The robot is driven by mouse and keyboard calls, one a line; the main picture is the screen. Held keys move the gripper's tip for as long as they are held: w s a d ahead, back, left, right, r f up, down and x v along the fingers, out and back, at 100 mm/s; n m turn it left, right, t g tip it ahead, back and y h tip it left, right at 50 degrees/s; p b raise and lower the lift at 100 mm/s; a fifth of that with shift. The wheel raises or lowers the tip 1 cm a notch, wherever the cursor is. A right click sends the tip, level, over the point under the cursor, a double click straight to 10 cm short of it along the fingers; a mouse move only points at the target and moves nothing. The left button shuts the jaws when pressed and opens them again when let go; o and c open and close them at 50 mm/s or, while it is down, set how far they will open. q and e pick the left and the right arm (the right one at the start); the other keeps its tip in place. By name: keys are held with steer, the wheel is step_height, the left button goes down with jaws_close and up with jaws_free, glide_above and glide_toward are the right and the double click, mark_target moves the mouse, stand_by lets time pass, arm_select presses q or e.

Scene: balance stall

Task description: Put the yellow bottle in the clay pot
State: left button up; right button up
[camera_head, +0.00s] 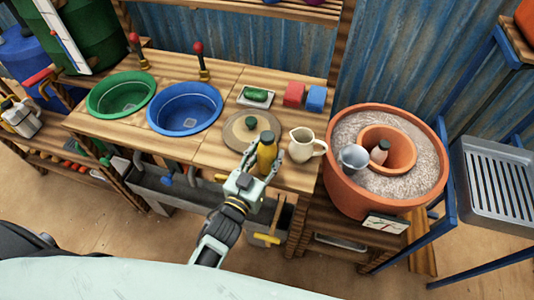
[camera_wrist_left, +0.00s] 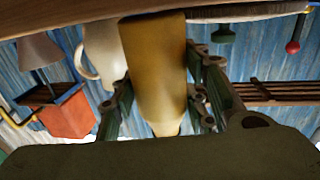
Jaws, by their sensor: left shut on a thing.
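The yellow bottle (camera_head: 267,155) has a dark cap and stands upright near the front edge of the wooden counter. My left gripper (camera_head: 258,168) is shut around it. The left wrist view shows the bottle (camera_wrist_left: 155,65) between the two fingers (camera_wrist_left: 160,100). I cannot tell whether its base touches the counter. The large clay pot (camera_head: 345,185) is to the right, with a ring of pale sand and a smaller inner clay pot (camera_head: 400,140). A small brownish bottle (camera_head: 380,152) is in the inner pot. My right gripper is not in view.
A cream jug (camera_head: 305,146) stands just right of the bottle, towards the clay pot. A round board (camera_head: 237,135) lies behind-left. Blue (camera_head: 185,106) and green (camera_head: 121,93) basins are farther left.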

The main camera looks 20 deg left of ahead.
arm_select(q)
steer(key=o, duration=1)
steer(key=shift+f, duration=0.1)
steer(key=o, duration=0.4)
steer(key=shift+w, duration=0.15)
steer(key=shift+s, duration=0.2)
steer(key=s, duration=0.3)
steer(key=s+a+b, duration=0.1)
steer(key=s, duration=0.3)
steer(key=s+a, duration=0.1)
steer(key=s, duration=0.3)
steer(key=shift+s+a, duration=0.15)
steer(key=shift+s, duration=0.1)
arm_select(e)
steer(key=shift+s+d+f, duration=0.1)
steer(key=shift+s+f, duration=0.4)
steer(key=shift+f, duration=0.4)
